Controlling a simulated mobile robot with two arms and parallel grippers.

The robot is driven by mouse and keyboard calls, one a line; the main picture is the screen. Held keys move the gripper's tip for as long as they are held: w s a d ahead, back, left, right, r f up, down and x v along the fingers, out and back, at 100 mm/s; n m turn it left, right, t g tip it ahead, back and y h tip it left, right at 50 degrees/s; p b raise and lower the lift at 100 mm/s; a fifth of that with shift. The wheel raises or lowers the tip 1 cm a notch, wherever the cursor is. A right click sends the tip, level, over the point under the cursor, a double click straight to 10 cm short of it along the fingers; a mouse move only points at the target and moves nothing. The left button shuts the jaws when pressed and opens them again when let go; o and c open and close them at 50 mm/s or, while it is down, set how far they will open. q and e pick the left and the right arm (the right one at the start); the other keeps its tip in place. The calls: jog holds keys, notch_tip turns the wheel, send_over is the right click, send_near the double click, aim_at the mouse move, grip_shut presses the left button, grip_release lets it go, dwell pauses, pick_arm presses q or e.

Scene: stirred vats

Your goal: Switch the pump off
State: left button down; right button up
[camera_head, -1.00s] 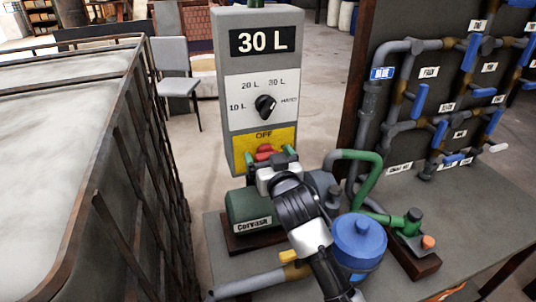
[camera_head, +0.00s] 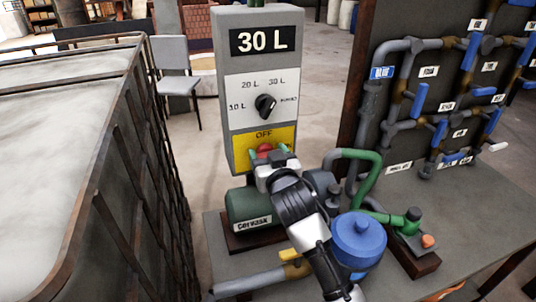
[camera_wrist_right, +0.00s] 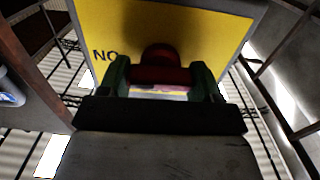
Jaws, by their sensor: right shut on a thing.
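The grey control box (camera_head: 228,95) has a yellow panel (camera_head: 245,142) marked OFF at its bottom. A red switch (camera_head: 264,148) sits on that panel, partly hidden by my right gripper (camera_head: 270,154). In the right wrist view the red switch (camera_wrist_right: 158,74) lies between the two green fingers of my right gripper (camera_wrist_right: 160,82), which is shut on it. Part of the panel's lettering shows upside down there. Which way the switch points is hard to tell. The green pump motor (camera_head: 250,205) stands below the box. My left gripper is not in view.
A black dial (camera_head: 265,106) and a "30 L" display (camera_head: 262,40) are higher on the box. A blue-lidded vessel (camera_head: 358,240) and green pipe (camera_head: 370,180) stand right of my arm. A caged tank (camera_head: 105,140) is at the left, a valve board (camera_head: 385,30) at the right.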

jog(key=n+p, duration=0.2)
jog(key=n, duration=0.1)
jog(key=shift+r, duration=0.1)
jog(key=n+p, duration=0.2)
jog(key=n, duration=0.2)
jog(key=shift+a+n+p, duration=0.1)
jog(key=shift+n+p, duration=0.25)
jog(key=shift+n, duration=0.05)
jog(key=n+p, duration=0.2)
jog(key=n, duration=0.4)
jog(key=n+p, duration=0.1)
jog(key=n, duration=0.2)
jog(key=shift+a+f+n+p, duration=0.1)
jog(key=shift+f+n+p, duration=0.2)
jog(key=shift+n, duration=0.3)
jog(key=o, duration=0.9)
jog(key=shift+s, duration=0.1)
jog(key=b+v, duration=0.1)
jog(key=v, duration=0.9)
jog(key=shift+s, duration=0.35)
